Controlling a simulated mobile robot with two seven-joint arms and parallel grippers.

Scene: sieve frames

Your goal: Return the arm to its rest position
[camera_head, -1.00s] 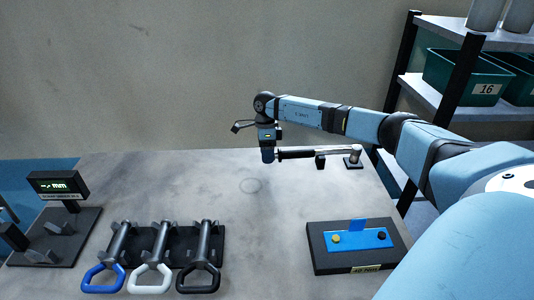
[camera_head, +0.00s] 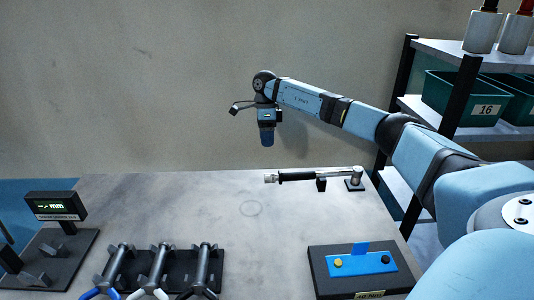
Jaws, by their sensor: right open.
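My right arm comes in from the right, and its forearm spans the back of the table. My right gripper (camera_head: 267,139) hangs pointing down in front of the wall, above the table's back edge. It is open and no object shows in it. Just below and to the right, apart from it, a tool with a black grip and silver ends (camera_head: 300,176) lies level on a small black stand. My left gripper is not in view.
The grey table (camera_head: 250,235) is clear in the middle. A rack with several handled tools (camera_head: 160,270) and a gauge display (camera_head: 56,206) stand at left. A black box with a blue panel (camera_head: 360,264) is at front right. Shelving with green bins (camera_head: 487,99) stands at right.

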